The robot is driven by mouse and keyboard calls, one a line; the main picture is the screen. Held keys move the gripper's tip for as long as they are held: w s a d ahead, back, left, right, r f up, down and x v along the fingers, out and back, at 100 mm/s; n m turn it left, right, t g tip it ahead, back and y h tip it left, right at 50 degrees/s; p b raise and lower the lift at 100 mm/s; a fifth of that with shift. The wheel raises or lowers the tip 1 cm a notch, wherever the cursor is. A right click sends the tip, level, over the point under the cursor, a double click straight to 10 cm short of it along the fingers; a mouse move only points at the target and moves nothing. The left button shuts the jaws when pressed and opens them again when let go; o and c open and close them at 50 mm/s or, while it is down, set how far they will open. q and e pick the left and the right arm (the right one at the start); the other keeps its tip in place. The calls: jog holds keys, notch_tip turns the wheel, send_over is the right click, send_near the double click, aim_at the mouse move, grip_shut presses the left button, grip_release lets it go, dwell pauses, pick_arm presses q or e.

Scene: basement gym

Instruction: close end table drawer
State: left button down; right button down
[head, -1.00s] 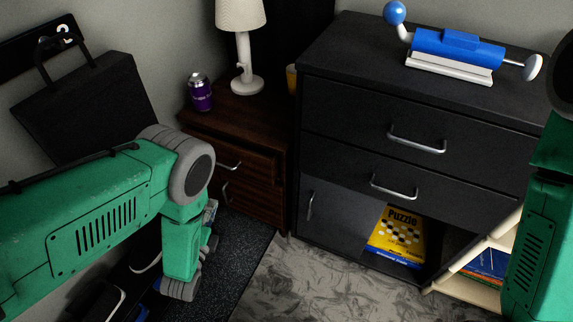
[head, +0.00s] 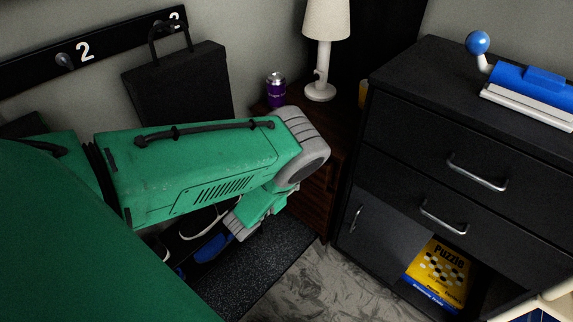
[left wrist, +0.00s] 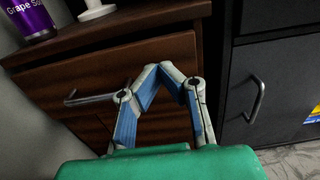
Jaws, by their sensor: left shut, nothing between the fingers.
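The brown wooden end table (head: 318,205) stands in the corner. In the head view my left arm covers most of its front. In the left wrist view its upper drawer (left wrist: 60,78) fills the middle, with a metal handle (left wrist: 88,99) left of my left gripper (left wrist: 160,70). The gripper is shut and empty, its fingertips in front of the drawer face. I cannot tell whether they touch it, or how far the drawer stands out. The gripper's fingers are hidden in the head view. My right gripper is out of view.
A purple soda can (head: 276,90) and a white lamp (head: 323,60) stand on the end table. A black dresser (head: 400,140) is close on its right, with an open lower compartment holding a yellow puzzle box (head: 438,272). A black bag (head: 180,90) hangs on the wall at left.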

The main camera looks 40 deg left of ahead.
pick_arm(q)
jog(key=w+b, duration=0.1)
jog(key=w, duration=0.6)
jog(key=shift+d+b, duration=0.2)
jog(key=shift+b, duration=0.1)
jog(key=shift+d, duration=0.1)
jog(key=w+b, duration=0.2)
jog(key=w, duration=0.1)
jog(key=shift+w+d+f+b, duration=0.1)
jog(key=shift+w+d+b, duration=0.05)
jog(key=shift+w+b, duration=0.2)
jog(key=shift+w+r, duration=0.1)
jog(key=shift+r, duration=0.2)
jog(key=shift+w, duration=0.1)
